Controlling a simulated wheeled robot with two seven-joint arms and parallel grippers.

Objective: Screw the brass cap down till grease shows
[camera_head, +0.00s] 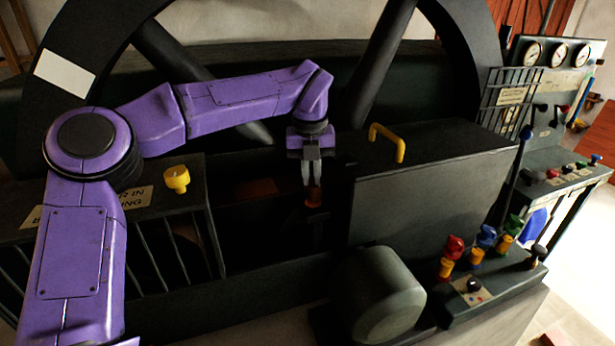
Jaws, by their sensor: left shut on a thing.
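My left arm comes in from the left, and its gripper (311,182) points straight down in the middle of the view. Its fingers are shut on the small orange-brown brass cap (314,197), which sits low against the dark machine between the guard and the large box. The fingers cover the upper part of the cap. Whether any grease shows around it is too small and dark to tell. My right gripper is not in view.
A dark box with a yellow handle (387,143) stands just right of my gripper. A yellow knob-like fitting (176,179) sits on the barred guard at left. The large spoked wheel (462,50) rises behind. Levers with coloured knobs (487,237) stand at lower right.

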